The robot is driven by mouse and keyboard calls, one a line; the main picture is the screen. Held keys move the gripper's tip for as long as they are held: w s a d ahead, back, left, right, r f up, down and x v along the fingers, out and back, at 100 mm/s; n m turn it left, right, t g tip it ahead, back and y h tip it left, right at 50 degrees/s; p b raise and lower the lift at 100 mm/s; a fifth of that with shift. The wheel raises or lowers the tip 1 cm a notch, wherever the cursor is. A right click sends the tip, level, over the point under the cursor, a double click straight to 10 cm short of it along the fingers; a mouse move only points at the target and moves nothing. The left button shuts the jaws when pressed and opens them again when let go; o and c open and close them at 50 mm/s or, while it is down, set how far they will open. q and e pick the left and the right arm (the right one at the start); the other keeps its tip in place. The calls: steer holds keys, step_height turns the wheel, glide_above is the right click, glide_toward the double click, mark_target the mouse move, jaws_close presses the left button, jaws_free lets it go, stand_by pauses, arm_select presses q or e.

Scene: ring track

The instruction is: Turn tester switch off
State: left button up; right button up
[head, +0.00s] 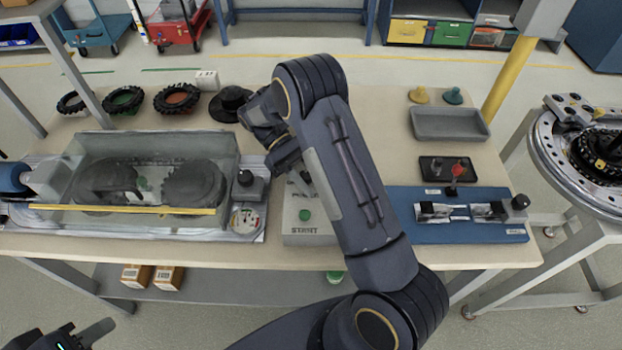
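The tester control box (296,238) is pale, with a green button (305,215) above the word START. A partly covered label sits higher on its face. The switch itself is hidden behind my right arm's wrist. My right gripper (290,165) is over the upper part of the box; its fingers are mostly hidden, so I cannot tell its opening or any contact. My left gripper (72,328) is at the bottom left corner, away from the bench, partly cut off, its fingers apart and empty.
A clear-walled test chamber (200,150) with dark rings and a gauge (246,220) stands left of the box. A blue fixture (455,232), black tray (430,172) and grey bin (450,124) are to the right. Several ring parts line the back left. A round ring fixture (555,160) stands far right.

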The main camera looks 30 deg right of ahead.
mark_target(311, 187)
steer(key=o, duration=1)
steer(key=shift+r, duration=0.3)
step_height(311, 187, up, 3)
steer(key=shift+f+p, duration=0.2)
steer(key=shift+p, duration=0.65)
steer(key=shift+s+a+r, duration=1.25)
steer(key=shift+s+r, duration=0.4)
steer(key=shift+s, duration=0.35)
steer(key=shift+s+a+r, duration=1.3)
steer(key=shift+s+r, duration=0.3)
steer(key=shift+s, duration=0.35)
steer(key=shift+s+a+r, duration=1.25)
steer(key=shift+s+r, duration=0.4)
steer(key=shift+s, duration=0.35)
